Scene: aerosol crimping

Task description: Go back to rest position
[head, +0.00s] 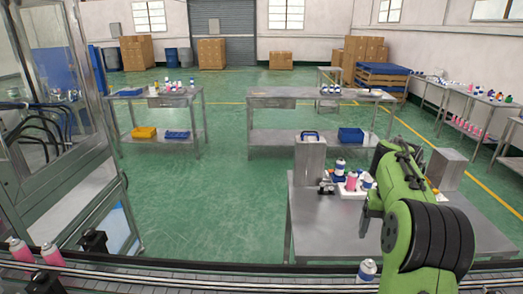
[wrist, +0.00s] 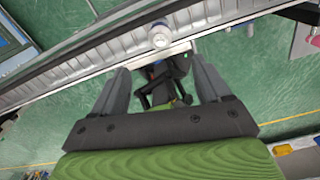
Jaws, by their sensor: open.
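My gripper (wrist: 160,68) shows in the wrist view with its two grey fingers apart and nothing held between them. A white-topped can (wrist: 160,34) stands on the conveyor (wrist: 90,70) just beyond the fingertips, apart from them. In the head view a white and blue can (head: 367,270) stands on the conveyor (head: 200,280) at the lower edge, beside my green arm. My gripper is hidden behind my arm in the head view. A dark device with a small green light (wrist: 172,72) shows between the fingers, by the conveyor's edge.
A metal table (head: 330,225) with a white tray of several cans (head: 351,182) stands beyond the conveyor, partly behind my arm. Pink cans (head: 50,254) stand on the conveyor at left, near a glass-walled machine (head: 60,120). Open green floor (head: 215,210) lies between.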

